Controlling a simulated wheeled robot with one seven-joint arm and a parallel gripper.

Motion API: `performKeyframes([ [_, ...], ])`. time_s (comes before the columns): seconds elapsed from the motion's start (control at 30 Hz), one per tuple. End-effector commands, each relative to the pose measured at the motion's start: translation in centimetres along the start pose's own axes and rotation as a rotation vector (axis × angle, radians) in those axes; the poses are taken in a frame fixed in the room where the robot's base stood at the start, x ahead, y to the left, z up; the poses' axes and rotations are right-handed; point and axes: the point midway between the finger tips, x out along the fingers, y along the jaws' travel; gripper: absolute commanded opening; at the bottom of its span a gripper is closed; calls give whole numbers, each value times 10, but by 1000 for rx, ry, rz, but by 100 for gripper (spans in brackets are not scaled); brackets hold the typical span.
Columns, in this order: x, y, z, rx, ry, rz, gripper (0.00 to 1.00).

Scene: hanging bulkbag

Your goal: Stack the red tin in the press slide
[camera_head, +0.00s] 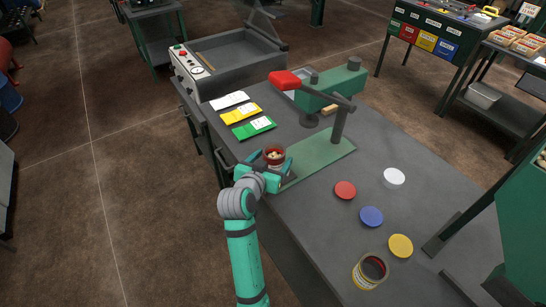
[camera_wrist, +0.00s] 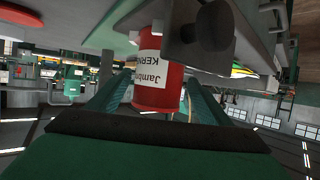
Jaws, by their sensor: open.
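The red tin (camera_head: 274,152) stands at the near left end of the green press base (camera_head: 318,160), with pale pieces in its open top. In the wrist view the red tin (camera_wrist: 158,85), with a white label, shows upside down between my fingers. My gripper (camera_head: 269,164) is open around it, one finger on each side; whether they touch it is not clear. The hand press (camera_head: 330,92), green with a red-ended lever, stands on the base. The slide is not clearly distinguishable; the tin and my gripper cover that end of the base.
Red (camera_head: 345,190), blue (camera_head: 371,216), yellow (camera_head: 400,245) and white (camera_head: 394,178) discs lie right of the press. Another tin (camera_head: 369,271) stands at the bench's near edge. Yellow (camera_head: 240,114) and green (camera_head: 254,128) cards lie behind my gripper. A grey machine (camera_head: 230,70) stands at the back.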

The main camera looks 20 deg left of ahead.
Motion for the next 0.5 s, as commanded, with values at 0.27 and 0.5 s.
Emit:
performKeyframes([
  [0.27,-55,0,0,1,1,-2,73],
  [0.5,-92,0,0,1,1,-1,73],
])
